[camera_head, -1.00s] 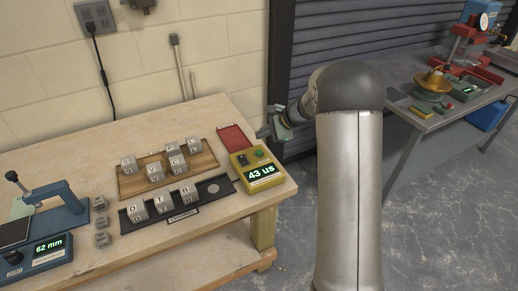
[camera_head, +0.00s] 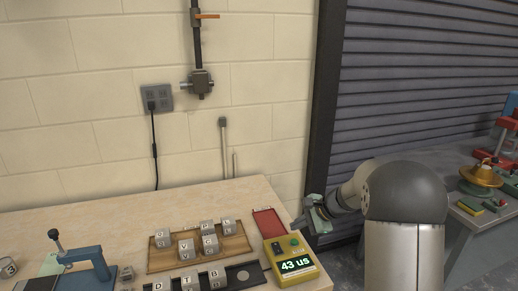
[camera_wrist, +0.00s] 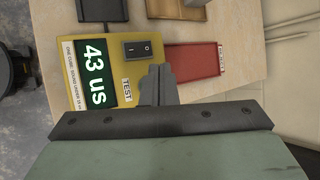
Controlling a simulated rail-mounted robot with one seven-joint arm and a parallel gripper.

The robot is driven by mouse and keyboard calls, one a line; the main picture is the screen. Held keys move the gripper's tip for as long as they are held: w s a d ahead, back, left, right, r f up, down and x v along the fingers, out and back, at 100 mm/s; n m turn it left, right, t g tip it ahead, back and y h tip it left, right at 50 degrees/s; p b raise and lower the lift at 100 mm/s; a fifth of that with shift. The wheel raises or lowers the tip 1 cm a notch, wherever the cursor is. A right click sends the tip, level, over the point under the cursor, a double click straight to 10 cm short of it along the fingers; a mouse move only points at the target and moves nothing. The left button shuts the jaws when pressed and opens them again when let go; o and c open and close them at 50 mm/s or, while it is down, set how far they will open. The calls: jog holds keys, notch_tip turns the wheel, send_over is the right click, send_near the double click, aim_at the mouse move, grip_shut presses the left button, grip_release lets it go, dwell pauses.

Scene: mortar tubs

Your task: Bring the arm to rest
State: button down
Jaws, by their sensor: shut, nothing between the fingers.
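My gripper (camera_head: 312,219) is at the right end of the wooden bench in the head view, at the end of my bent arm. In the wrist view its dark fingers (camera_wrist: 158,84) are together with nothing between them. Below the fingertips in that view lie the yellow tester (camera_wrist: 122,45), which reads 43 us, and a red tray (camera_wrist: 194,60). The gripper appears above and apart from both, though the exact height is hard to judge.
The wooden bench (camera_head: 213,203) holds a wooden tray (camera_head: 163,260) with several lettered cubes, a dark channel rack (camera_head: 255,276) with more cubes, and a blue press (camera_head: 88,268). A grey table (camera_head: 463,230) with a brass-coloured device (camera_head: 481,178) stands at right. A shutter (camera_head: 410,90) is behind my arm.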

jog(key=s+a+r+n+g+h, duration=0.2)
jog(key=s+r+n, duration=0.15)
jog(key=s, duration=0.75)
jog(key=s+a+r+n+g+h, duration=0.15)
jog(key=s+n, duration=0.35)
jog(key=s, duration=0.6)
jog(key=s+d+n+h, duration=0.1)
jog(key=s+n+h, duration=0.1)
jog(key=s, duration=0.5)
jog(key=s+d+n+h, duration=0.1)
jog(key=s+d+n, duration=0.1)
jog(key=s, duration=0.5)
jog(key=shift+s+d+f+n+h, duration=0.25)
jog(key=shift+s+f+n+h, duration=0.15)
jog(key=shift+n, duration=0.45)
